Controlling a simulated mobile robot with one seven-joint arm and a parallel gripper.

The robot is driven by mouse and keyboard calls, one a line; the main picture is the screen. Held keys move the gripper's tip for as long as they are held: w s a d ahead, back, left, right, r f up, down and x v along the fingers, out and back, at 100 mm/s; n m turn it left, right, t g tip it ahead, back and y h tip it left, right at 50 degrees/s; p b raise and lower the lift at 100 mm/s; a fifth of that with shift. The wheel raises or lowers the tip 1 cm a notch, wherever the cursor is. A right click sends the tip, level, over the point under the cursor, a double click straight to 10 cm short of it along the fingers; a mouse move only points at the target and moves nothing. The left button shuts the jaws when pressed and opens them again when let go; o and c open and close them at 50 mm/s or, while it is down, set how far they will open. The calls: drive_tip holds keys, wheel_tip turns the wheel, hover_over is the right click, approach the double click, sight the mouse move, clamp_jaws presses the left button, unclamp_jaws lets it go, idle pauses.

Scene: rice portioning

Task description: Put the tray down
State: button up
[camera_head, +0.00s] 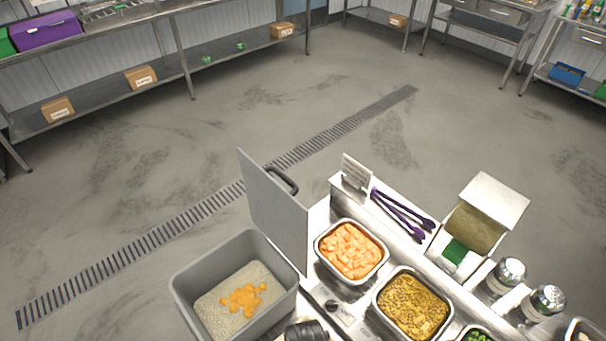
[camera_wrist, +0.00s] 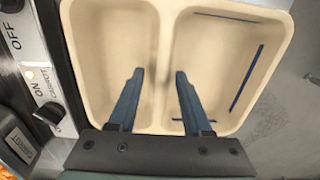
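The tray (camera_wrist: 166,45) is cream, with two compartments and a raised divider, and it shows in the wrist view. Both compartments hold no food. Thin dark blue lines mark the right one. My gripper (camera_wrist: 160,75) has its two blue fingers spread apart over the near part of the tray, one on each side of the divider. I see a gap between the fingers and the divider. Whether a finger touches the tray is hard to tell. The tray is out of sight in the head view, where only a dark part of my arm shows at the bottom edge.
A counter panel with switches (camera_wrist: 35,75) borders the tray on the left; grey floor shows on the right. In the head view, a grey bin of rice (camera_head: 185,295) has an upright lid (camera_head: 270,210). Food pans (camera_head: 383,262), purple tongs (camera_head: 400,213) and shakers (camera_head: 507,272) crowd the counter.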

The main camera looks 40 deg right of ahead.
drive_tip(key=shift+o, duration=0.2)
drive_tip(key=shift+r, duration=0.1)
wheel_tip(320, 180, up, 12)
drive_tip(key=w+d+r+t+h, duration=0.1)
drive_tip(key=w+r+t+h, duration=0.2)
drive_tip(key=w+r+t, duration=1)
drive_tip(key=w+a+r, duration=0.2)
drive_tip(key=w+r, duration=0.3)
drive_tip(key=r, duration=0.5)
drive_tip(key=w+a+r, duration=0.1)
drive_tip(key=w+r, duration=0.5)
drive_tip(key=r, duration=0.4)
drive_tip(key=s+a+r+t, duration=0.1)
drive_tip(key=a+r+t, duration=0.15)
drive_tip(key=r, duration=0.55)
drive_tip(key=a+r+t, duration=0.2)
drive_tip(key=r+t, duration=0.2)
drive_tip(key=r, duration=0.4)
drive_tip(key=s+a+r+t+y, duration=0.1)
drive_tip(key=s+a+r+t, duration=0.2)
drive_tip(key=s+r, duration=0.3)
drive_tip(key=s+a+r+t+y, duration=0.1)
drive_tip(key=s+a+r+t, duration=0.2)
drive_tip(key=r, duration=1.1)
drive_tip(key=s+t, duration=0.2)
drive_tip(key=s, duration=0.1)
drive_tip(key=shift+a, duration=0.2)
